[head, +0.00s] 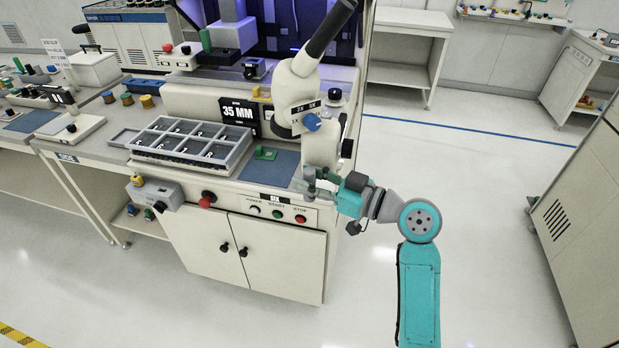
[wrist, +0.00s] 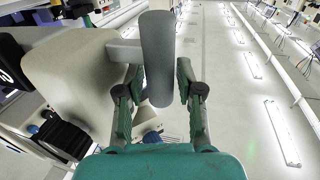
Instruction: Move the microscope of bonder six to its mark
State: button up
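The cream microscope (head: 300,95) with a black eyepiece tube stands at the right end of the bench labelled SIX (head: 277,198). It carries magnification labels and a blue knob (head: 312,122). A black sign reading 35 MM (head: 238,113) is just left of it. My gripper (head: 318,182) is at the microscope's lower right side. In the wrist view, my gripper's fingers (wrist: 160,85) stand on either side of a grey upright handle (wrist: 158,55), joined by an arm to the cream body (wrist: 75,75). A gap shows at the right finger; contact on the left is unclear. No position mark can be made out.
A grey compartment tray (head: 190,145) and a blue mat (head: 272,168) lie on the bench left of the microscope. A panel with buttons (head: 278,212) is on the bench front. A cream cabinet (head: 585,215) stands at the right. The floor between is clear.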

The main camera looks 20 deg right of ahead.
jog(key=shift+c, duration=0.3)
grip_shut()
jog(key=shift+a, duration=0.1)
